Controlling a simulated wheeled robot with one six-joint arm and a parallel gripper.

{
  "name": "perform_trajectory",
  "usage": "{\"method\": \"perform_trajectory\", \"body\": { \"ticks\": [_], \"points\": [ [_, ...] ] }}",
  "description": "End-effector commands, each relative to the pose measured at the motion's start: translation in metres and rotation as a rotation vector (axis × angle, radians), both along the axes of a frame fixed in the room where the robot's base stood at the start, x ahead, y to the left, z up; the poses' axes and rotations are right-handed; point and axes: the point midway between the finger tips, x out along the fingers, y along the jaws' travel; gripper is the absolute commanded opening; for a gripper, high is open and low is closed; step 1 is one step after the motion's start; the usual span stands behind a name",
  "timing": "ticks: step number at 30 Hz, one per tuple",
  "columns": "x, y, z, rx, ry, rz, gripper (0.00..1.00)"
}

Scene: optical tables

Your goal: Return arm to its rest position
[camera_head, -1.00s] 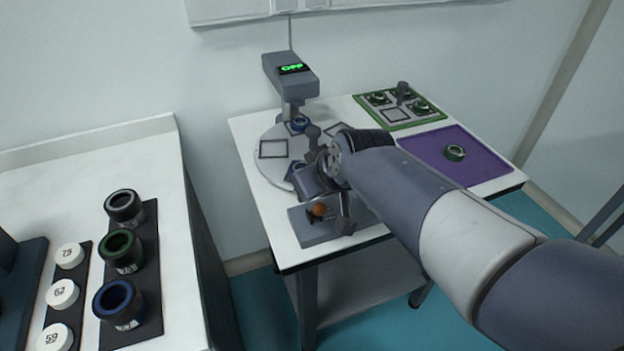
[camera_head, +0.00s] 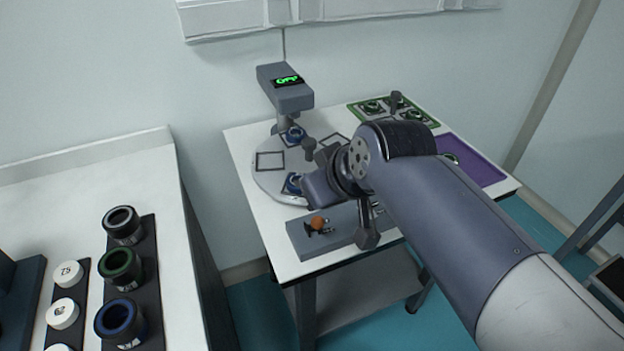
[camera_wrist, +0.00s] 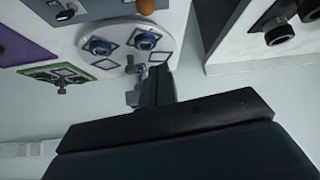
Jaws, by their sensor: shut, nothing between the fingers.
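My arm reaches from the lower right over the right table in the head view. In the wrist view, a large dark part fills the bottom and hides much of the scene. The round plate (camera_wrist: 85,25) with blue-ringed parts (camera_wrist: 145,41) shows above it.
A grey instrument (camera_head: 286,90) with a green-lit display stands behind the round plate. A green tray (camera_head: 432,124) and purple mat (camera_head: 482,168) lie at right. The left table holds several dark ringed cylinders (camera_head: 121,267) and white discs (camera_head: 62,313). A gap separates the tables.

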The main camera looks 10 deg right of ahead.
Motion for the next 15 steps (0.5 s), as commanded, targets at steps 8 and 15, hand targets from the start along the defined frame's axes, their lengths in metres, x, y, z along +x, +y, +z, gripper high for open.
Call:
{"method": "perform_trajectory", "body": {
  "ticks": [8,15],
  "points": [
    [-0.0070,-0.0023,0.0038,-0.001,0.000,0.001,0.00],
    [-0.0069,-0.0023,0.0038,-0.001,0.001,0.001,0.00]
  ]
}}
